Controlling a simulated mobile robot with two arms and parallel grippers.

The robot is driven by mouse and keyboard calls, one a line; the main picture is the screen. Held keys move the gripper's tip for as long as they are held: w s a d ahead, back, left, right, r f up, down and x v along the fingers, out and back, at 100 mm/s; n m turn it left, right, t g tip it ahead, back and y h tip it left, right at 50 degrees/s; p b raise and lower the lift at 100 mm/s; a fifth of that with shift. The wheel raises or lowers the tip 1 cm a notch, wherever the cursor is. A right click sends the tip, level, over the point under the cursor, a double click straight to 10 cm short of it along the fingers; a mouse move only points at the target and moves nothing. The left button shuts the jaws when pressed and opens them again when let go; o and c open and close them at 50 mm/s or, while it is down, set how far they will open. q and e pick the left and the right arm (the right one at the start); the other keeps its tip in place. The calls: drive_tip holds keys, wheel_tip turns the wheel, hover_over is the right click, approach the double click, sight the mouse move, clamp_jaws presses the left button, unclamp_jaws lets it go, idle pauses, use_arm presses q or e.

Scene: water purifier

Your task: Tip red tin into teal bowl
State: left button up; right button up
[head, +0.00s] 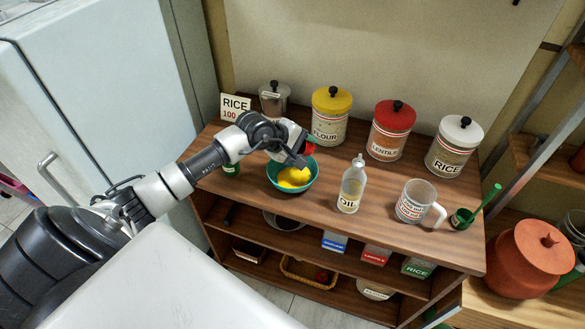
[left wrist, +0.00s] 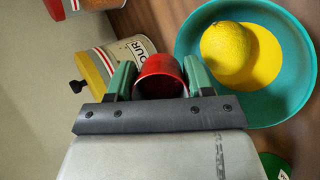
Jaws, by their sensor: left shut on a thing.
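My left gripper (head: 304,152) is shut on the small red tin (head: 309,148) and holds it above the far right rim of the teal bowl (head: 272,180). The left wrist view shows the tin (left wrist: 160,84) between the two green fingers of the left gripper (left wrist: 160,78), with the bowl (left wrist: 298,98) beside it to the right. The bowl holds a round, lemon-like yellow thing (left wrist: 228,48) and a flat yellow patch (left wrist: 262,60). I cannot tell what is in the tin. My right gripper is not in view.
Flour (head: 330,120), lentil (head: 391,135) and rice (head: 455,150) canisters stand behind. An oil bottle (head: 352,188) and measuring cup (head: 412,208) stand to the right. A rice sign (head: 235,106) stands back left. The counter between bottle and cup is clear.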

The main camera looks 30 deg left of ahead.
use_arm(q)
drive_tip(key=shift+s+r+t+h+b, duration=0.1)
drive_tip(key=shift+r+t+h+b, duration=0.2)
drive_tip(key=shift+t+b, duration=0.65)
idle(2.1)
drive_tip(key=shift+s+r+m+t+b, duration=0.1)
drive_tip(key=shift+r+m+t+b, duration=0.15)
drive_tip(key=shift+t+b, duration=0.8)
idle(1.7)
drive_tip(key=shift+s+r+t+h+b, duration=0.1)
drive_tip(key=shift+t+h+b, duration=0.2)
drive_tip(key=shift+b, duration=0.6)
idle(0.5)
drive_tip(key=shift+b, duration=0.3)
drive_tip(key=shift+f+m+t+b, duration=0.25)
drive_tip(key=shift+t+b, duration=0.05)
drive_tip(key=shift+b, duration=0.3)
